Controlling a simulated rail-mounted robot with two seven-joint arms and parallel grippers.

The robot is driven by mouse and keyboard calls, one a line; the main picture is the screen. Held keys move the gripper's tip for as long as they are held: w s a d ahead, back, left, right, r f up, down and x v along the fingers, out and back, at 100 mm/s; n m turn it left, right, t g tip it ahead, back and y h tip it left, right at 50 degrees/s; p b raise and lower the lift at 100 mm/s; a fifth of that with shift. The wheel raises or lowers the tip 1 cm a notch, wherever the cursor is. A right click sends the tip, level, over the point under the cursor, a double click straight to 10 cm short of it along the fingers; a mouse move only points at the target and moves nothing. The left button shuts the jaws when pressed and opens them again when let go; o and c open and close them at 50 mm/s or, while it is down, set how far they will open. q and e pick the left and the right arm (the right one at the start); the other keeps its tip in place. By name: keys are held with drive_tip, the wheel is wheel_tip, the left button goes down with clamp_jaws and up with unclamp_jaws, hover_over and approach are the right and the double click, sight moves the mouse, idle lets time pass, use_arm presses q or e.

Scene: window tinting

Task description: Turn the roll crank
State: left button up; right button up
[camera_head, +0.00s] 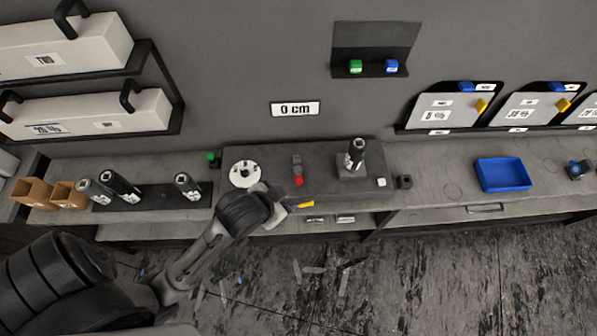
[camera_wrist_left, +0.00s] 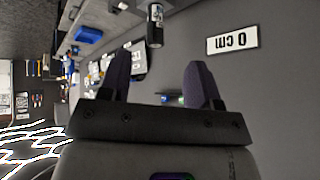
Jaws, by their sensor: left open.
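A dark machine (camera_head: 325,190) stands on the middle of the bench. A black roll (camera_head: 357,150) stands upright on its right part, and a dark roll with a label shows at the top of the left wrist view (camera_wrist_left: 155,28). A small black block (camera_head: 404,181) sits at the machine's right end; I cannot tell whether it is the roll crank. My left gripper (camera_head: 290,206) is at the machine's front edge, left of the roll. Its fingers (camera_wrist_left: 160,80) are apart with nothing between them. My right gripper is not in view.
A white disc (camera_head: 245,174) and a red button (camera_head: 298,181) are on the machine. A "0 cm" sign (camera_head: 295,108) hangs behind. Several rolls (camera_head: 120,184) stand left; a blue tray (camera_head: 503,174) is right.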

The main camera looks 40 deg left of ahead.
use_arm(q)
drive_tip(key=w+a+r+t+b, duration=0.1)
drive_tip(key=w+r, duration=0.1)
drive_tip(key=w, duration=0.5)
drive_tip(key=w+a+r+t+b, duration=0.1)
drive_tip(key=w+a, duration=0.1)
drive_tip(key=w, duration=0.5)
drive_tip(key=n+g, duration=0.9)
drive_tip(key=n, duration=0.2)
hover_over(299, 177)
wheel_tip(299, 177, down, 18)
wheel_tip(299, 177, down, 12)
drive_tip(key=shift+r+b, duration=0.2)
drive_tip(key=shift+b, duration=0.2)
drive_tip(key=shift+f, duration=0.85)
clamp_jaws()
